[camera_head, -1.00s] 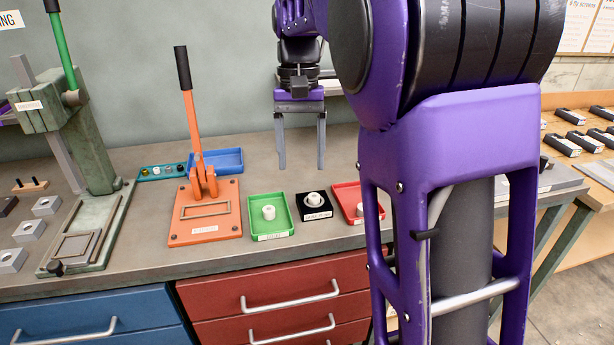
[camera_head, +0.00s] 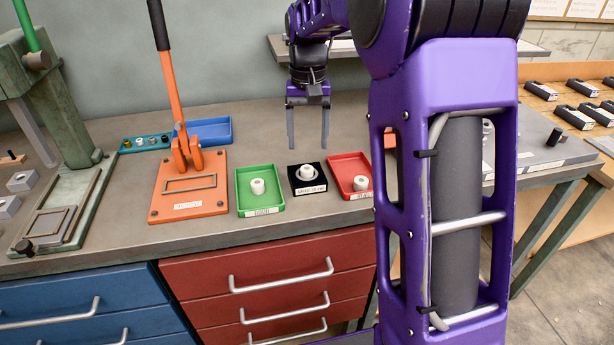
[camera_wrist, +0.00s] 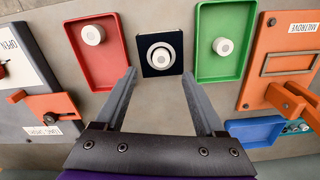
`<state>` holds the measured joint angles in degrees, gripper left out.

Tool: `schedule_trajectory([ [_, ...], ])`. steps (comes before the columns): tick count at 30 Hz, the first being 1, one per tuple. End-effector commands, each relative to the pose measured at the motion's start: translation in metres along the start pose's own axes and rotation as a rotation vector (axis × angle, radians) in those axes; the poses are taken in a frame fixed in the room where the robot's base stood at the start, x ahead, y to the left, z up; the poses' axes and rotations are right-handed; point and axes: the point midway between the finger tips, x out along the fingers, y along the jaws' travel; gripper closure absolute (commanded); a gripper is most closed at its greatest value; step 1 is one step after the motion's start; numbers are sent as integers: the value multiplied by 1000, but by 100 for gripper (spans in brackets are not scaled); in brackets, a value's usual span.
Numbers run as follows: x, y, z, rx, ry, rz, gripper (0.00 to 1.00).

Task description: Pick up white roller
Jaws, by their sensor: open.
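A white roller (camera_head: 257,186) stands in the green tray (camera_head: 276,205). A second white roller (camera_head: 306,175) stands in the black square holder (camera_head: 318,187), and a third white roller (camera_head: 361,183) is in the red tray (camera_head: 345,164). The wrist view shows the three rollers: in the red tray (camera_wrist: 93,35), in the black holder (camera_wrist: 161,57) and in the green tray (camera_wrist: 223,46). My gripper (camera_head: 308,147) is open and empty above the bench, behind the black holder. In the wrist view its fingers (camera_wrist: 158,75) point toward the holder.
An orange lever press (camera_head: 205,160) stands left of the green tray, with a blue tray (camera_head: 215,132) behind it. A green fly press (camera_head: 60,120) is at the far left. My purple arm hides the bench right of the red tray.

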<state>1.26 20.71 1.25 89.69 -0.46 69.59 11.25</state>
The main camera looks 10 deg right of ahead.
Motion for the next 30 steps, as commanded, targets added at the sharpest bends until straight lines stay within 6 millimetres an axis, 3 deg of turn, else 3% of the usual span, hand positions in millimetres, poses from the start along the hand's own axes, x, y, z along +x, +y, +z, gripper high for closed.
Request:
schedule_trajectory([
  [8, 24, 0, 1, 0, -2, 1, 28],
  [17, 66, -2, 2, 0, -2, 0, 28],
  [26, 70, -2, 2, 0, 0, 0, 28],
  [30, 70, -2, 2, 1, 0, 0, 52],
])
